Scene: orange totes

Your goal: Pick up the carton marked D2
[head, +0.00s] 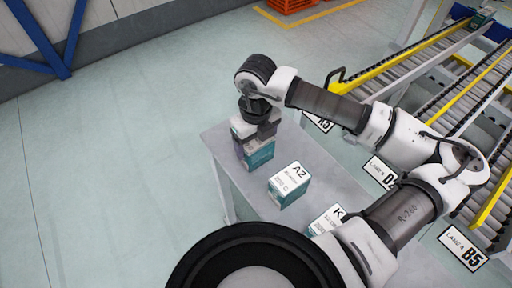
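My gripper (252,138) points down at the far left end of a grey table (335,190), right at a teal-and-white carton (260,153). It covers that carton's top, so its marking is hidden. I cannot tell whether the fingers are around the carton or just above it, or whether they are open. A carton marked A2 (290,183) stands upright nearer to me. A carton whose label starts with K (328,219) stands closer still, partly hidden by my arm. No carton label reading D2 can be made out; a lane sign (382,174) seems to read D2.
Roller conveyors with yellow rails (425,48) run along the right side, with another lane sign marked B5 (462,248). A teal carton (480,20) sits on the far conveyor. An orange tote (290,5) is at the back. The floor left of the table is clear.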

